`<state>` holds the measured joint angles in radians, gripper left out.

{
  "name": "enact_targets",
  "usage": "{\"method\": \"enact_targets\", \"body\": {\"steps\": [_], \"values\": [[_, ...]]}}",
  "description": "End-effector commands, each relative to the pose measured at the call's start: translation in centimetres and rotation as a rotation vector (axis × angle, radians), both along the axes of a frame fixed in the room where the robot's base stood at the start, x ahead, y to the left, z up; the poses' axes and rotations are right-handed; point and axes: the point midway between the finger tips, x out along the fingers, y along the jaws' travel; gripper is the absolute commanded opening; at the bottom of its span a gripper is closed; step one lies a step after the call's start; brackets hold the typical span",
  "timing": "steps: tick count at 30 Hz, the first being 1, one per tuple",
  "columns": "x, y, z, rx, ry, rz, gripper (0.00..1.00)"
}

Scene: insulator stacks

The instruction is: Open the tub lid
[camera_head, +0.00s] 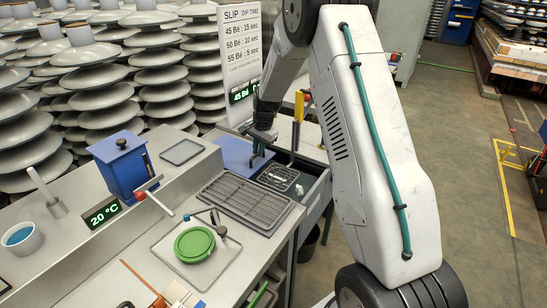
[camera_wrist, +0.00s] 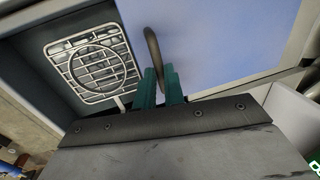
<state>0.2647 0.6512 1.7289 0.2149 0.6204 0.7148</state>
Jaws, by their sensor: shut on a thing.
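The tub (camera_head: 315,190) is set in the right end of the bench, with its dark inside partly uncovered. Its flat blue lid (camera_head: 235,152) lies to the left of the opening; it also shows in the wrist view (camera_wrist: 220,40). My gripper (camera_head: 259,152) is at the lid's edge by the opening. In the wrist view, its teal fingers (camera_wrist: 160,86) are shut on a dark curved handle (camera_wrist: 153,48) at the lid's edge. A wire basket (camera_head: 278,177) sits inside the tub; it also shows in the wrist view (camera_wrist: 92,64).
A slatted drain rack (camera_head: 246,202) lies left of the tub. A green disc (camera_head: 194,244) rests on a tray near the front. A blue box (camera_head: 121,165) with a crank and a sign (camera_head: 240,60) stand behind. Insulator stacks (camera_head: 105,75) fill the back left.

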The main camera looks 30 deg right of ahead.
Motion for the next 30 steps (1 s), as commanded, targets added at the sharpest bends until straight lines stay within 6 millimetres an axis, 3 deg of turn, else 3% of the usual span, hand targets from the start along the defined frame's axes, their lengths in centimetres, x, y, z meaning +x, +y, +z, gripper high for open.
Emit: {"method": "enact_targets", "body": {"steps": [3,9,23,24,26,30], "values": [[2.3,1.1,0.0,0.0,-0.002,0.003,0.0],[4.3,2.0,0.0,0.0,-0.001,0.002,0.0],[4.9,2.2,0.1,0.0,-0.001,0.001,0.0],[4.9,2.2,0.1,0.0,-0.001,0.001,0.19],[4.9,2.2,0.0,0.0,-0.001,0.001,0.33],[4.8,2.2,0.0,0.0,-0.001,0.001,0.33]]}}
